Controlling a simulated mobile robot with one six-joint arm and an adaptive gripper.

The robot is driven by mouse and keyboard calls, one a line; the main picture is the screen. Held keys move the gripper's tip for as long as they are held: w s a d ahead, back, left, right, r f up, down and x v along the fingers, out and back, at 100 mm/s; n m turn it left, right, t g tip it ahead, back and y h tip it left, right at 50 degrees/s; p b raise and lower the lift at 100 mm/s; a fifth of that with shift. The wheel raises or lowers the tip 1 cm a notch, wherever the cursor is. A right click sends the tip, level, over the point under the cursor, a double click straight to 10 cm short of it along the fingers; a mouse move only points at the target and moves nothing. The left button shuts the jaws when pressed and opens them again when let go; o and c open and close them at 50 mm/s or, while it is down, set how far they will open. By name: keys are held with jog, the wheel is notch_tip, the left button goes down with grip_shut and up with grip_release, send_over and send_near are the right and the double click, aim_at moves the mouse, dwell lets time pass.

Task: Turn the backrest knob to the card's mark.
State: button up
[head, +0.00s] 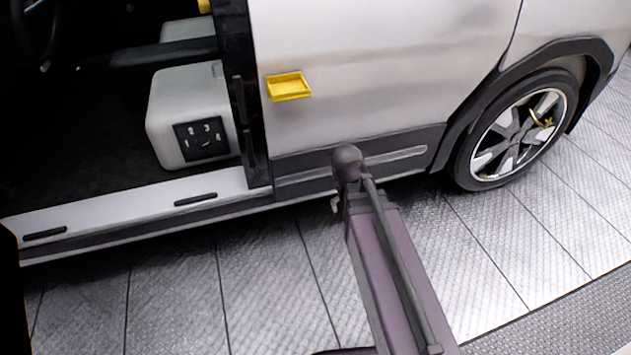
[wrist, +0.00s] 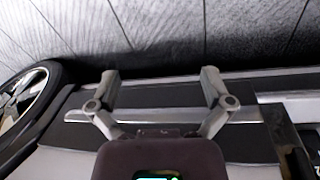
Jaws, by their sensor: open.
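A light grey seat base (head: 185,92) stands inside the open door of a silver vehicle. A square black panel (head: 201,139) with small light marks is on its outer face. I cannot tell whether a mark there is the backrest knob, and I cannot make out a card. My gripper (wrist: 160,78) is open and empty in the wrist view, its two fingers spread in front of the vehicle's lower side. In the head view my arm hides most of it, low beside the dark side trim. It is well right of the seat base and apart from it.
A yellow tray (head: 288,91) sticks out from the silver body panel (head: 390,65). The door sill (head: 130,208) runs along the opening. The rear wheel (head: 515,135) is at the right. The tiled floor (head: 170,295) beside the vehicle is clear.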

jog(key=shift+g+y, duration=0.5)
jog(key=shift+y, duration=0.3)
jog(key=s+d, duration=0.1)
jog(key=s+r, duration=0.1)
jog(key=s+d+p, duration=0.1)
jog(key=s, duration=0.1)
jog(key=shift+d+r, duration=0.2)
jog(key=shift+d, duration=0.1)
jog(key=c, duration=0.6)
